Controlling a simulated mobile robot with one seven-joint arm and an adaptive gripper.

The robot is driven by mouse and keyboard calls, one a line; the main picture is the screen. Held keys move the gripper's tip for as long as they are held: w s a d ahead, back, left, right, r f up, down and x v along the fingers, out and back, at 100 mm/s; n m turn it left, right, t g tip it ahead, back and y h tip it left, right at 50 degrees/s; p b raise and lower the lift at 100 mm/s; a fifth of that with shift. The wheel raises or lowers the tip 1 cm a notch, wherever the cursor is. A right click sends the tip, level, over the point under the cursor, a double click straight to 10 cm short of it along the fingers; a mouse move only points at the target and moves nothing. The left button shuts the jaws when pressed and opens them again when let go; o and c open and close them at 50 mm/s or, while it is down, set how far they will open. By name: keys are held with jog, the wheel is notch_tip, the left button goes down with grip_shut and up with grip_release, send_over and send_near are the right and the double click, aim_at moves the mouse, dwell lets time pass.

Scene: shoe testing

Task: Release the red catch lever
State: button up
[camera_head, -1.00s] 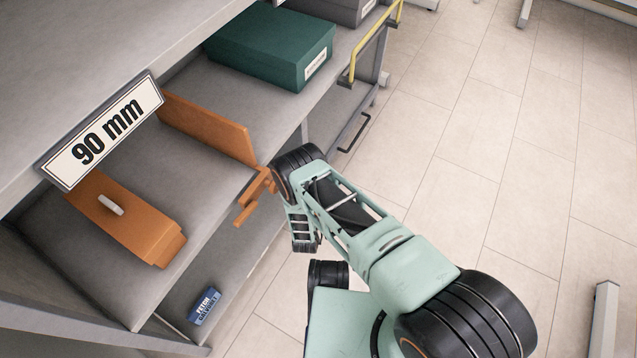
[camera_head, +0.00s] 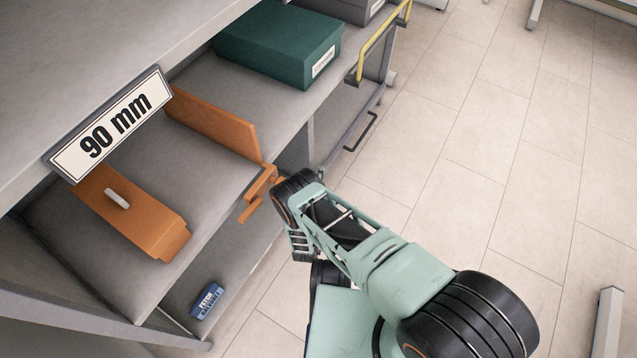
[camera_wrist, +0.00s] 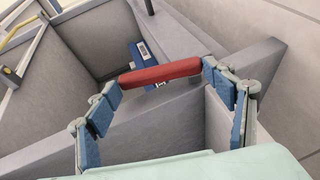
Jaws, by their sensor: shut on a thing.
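The red catch lever (camera_wrist: 160,73) is a short red bar in the wrist view. It lies crosswise between the blue pads of my gripper (camera_wrist: 162,82), with a finger at each end, and my gripper is shut on it. Behind it is a grey edge or panel. In the head view my gripper (camera_head: 299,246) is at the front of the shelf unit, just right of an orange bracket (camera_head: 260,190). My wrist mostly covers it there, and the red lever cannot be made out in that view.
Orange dividers (camera_head: 140,217) stand on the grey shelf under a "90 mm" sign (camera_head: 110,125). A green box (camera_head: 278,48) sits farther back. A small blue box (camera_head: 207,300) lies on the lower shelf. A yellow rail (camera_head: 384,42) is at the far end. The floor at right is open.

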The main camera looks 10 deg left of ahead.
jog(key=o, duration=1.7)
jog(key=shift+r, duration=0.15)
notch_tip(320, 180, up, 10)
jog(key=shift+f, duration=0.1)
jog(key=shift+c, duration=0.3)
